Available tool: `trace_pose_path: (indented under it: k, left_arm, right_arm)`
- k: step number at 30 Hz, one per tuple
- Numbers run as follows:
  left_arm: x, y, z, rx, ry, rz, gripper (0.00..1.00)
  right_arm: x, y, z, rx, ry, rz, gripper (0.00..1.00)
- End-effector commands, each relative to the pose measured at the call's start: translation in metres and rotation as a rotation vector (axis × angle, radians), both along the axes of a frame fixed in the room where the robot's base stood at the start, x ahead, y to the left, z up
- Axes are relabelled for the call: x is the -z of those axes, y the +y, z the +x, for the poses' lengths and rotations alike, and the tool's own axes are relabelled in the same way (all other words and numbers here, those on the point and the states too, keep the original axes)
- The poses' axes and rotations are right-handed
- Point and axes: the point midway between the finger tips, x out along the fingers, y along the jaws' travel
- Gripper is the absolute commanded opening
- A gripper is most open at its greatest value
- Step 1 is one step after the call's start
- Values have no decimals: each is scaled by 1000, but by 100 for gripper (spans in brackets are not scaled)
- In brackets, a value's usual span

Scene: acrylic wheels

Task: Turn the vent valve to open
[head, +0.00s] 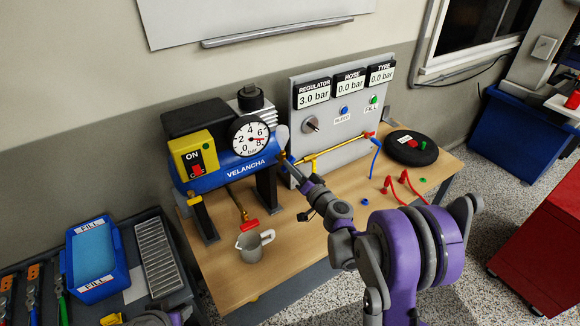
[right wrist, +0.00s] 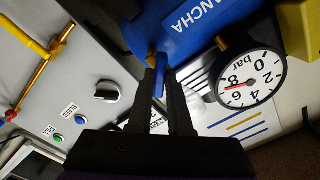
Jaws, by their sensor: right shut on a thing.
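The blue compressor (head: 240,165) marked VELANCHA stands on the bench, with a round pressure gauge (head: 250,138) on its front. My right gripper (head: 287,160) is at the tank's right end, beside the panel. In the right wrist view its two dark fingers (right wrist: 160,85) are shut on a small blue lever (right wrist: 158,76) by a brass fitting (right wrist: 151,54). No label names this lever, so I cannot tell if it is the vent valve. A red-handled brass valve (head: 249,225) hangs below the tank.
The grey panel (head: 302,145) reads regulator 3.0 bar, hose 0.0 and tyre 0.0. A yellow-and-brass pipe (head: 330,151) crosses it close to my right gripper. A grey jug (head: 254,246), red-tipped hoses and a black disc (head: 411,147) are on the bench.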

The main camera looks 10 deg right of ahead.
Motion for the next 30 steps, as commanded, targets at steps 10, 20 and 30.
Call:
trace_pose_path:
  k: [10,20,30]
  left_arm:
    - [0,0,0,0,0,0,50]
    - [0,0,0,0,0,0,50]
    - [0,0,0,0,0,0,50]
  right_arm:
    - [0,0,0,-1,-80,-222,0]
    - [0,0,0,-1,-136,-377,0]
    - [0,0,0,-1,-203,-562,0]
